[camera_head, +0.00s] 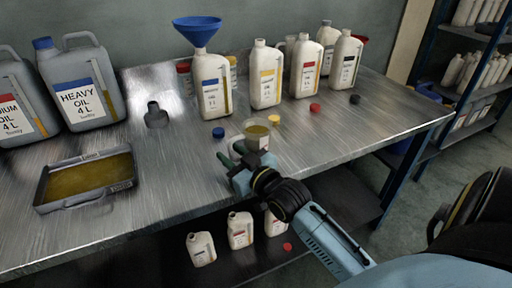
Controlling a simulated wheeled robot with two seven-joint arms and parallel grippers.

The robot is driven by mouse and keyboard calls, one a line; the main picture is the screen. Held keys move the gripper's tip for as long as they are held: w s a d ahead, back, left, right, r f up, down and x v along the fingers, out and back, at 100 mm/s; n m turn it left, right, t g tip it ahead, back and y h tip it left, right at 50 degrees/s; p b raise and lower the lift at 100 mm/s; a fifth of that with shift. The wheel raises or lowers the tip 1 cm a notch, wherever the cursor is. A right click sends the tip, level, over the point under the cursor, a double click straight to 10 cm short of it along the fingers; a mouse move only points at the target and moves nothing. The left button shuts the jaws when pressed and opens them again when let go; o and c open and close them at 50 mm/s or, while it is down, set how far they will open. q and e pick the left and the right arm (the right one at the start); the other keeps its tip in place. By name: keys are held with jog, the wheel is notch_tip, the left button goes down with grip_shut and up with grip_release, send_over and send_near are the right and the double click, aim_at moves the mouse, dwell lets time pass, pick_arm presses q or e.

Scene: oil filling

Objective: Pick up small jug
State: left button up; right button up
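The small jug (264,143) is a clear, open cup with yellowish oil in it. It stands upright near the front edge of the metal bench (330,145). My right gripper (232,154) is just left of and in front of the jug, low over the bench edge. Its two dark green fingertips are apart with nothing seen between them, so it is open. I cannot tell whether it touches the jug. My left gripper is not in view.
White bottles (266,88) stand behind the jug, one with a blue funnel (197,30). Loose caps, blue (218,132), yellow (274,119) and red (314,107), lie nearby. An oil tray (88,202) and large grey cans (80,90) are at left.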

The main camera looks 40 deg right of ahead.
jog(key=shift+c, duration=0.3)
grip_shut()
jog(key=shift+r, duration=0.2)
